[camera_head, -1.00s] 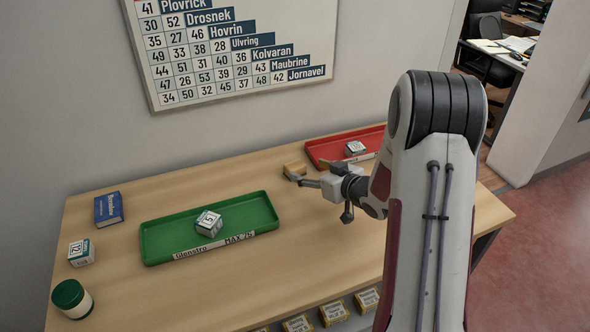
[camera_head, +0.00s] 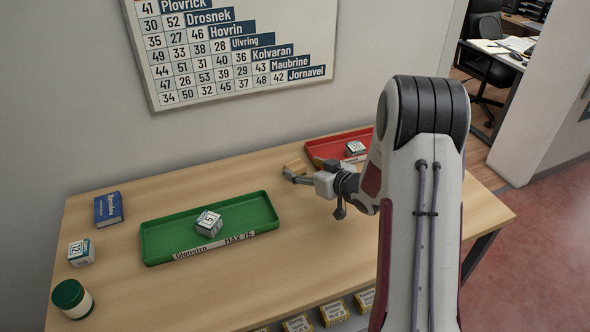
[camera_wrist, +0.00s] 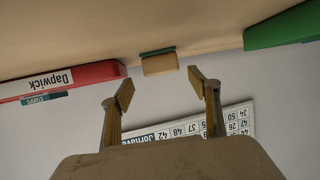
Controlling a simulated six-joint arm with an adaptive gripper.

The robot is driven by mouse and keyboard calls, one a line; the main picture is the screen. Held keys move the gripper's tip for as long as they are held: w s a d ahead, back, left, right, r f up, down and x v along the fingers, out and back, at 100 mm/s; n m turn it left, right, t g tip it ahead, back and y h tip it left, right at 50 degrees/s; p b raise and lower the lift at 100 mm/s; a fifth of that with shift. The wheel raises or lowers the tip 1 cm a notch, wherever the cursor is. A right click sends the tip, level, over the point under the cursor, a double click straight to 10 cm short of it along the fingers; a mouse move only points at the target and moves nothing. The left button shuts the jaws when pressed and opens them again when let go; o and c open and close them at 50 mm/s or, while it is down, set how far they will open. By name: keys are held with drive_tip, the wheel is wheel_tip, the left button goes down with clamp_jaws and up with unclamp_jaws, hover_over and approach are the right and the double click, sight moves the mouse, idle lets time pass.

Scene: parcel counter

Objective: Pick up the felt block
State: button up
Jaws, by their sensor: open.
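The felt block (camera_head: 295,166), tan with a dark green layer that shows in the wrist view (camera_wrist: 159,65), lies on the counter between the green and red trays, near the wall. My gripper (camera_head: 291,178) is low beside it, on its near side in the head view. In the wrist view my gripper (camera_wrist: 160,84) is open and empty, with the block just beyond the fingertips and roughly centred between them. Whether a finger touches the block cannot be told.
The red tray (camera_head: 322,146) with a white box (camera_head: 355,148) is right of the block. The green tray (camera_head: 160,245) with another box (camera_head: 209,222) is to the left. A blue book (camera_head: 108,208), a box (camera_head: 82,252) and a jar (camera_head: 71,297) stand far left. The front middle counter is clear.

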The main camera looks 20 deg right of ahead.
sight(295, 165)
drive_tip(key=x, duration=0.3)
drive_tip(key=shift+w+a+r, duration=0.1)
drive_tip(key=shift+a+r, duration=0.05)
drive_tip(key=shift+a, duration=0.1)
drive_tip(key=shift+x, duration=0.95)
drive_tip(key=c, duration=1.2)
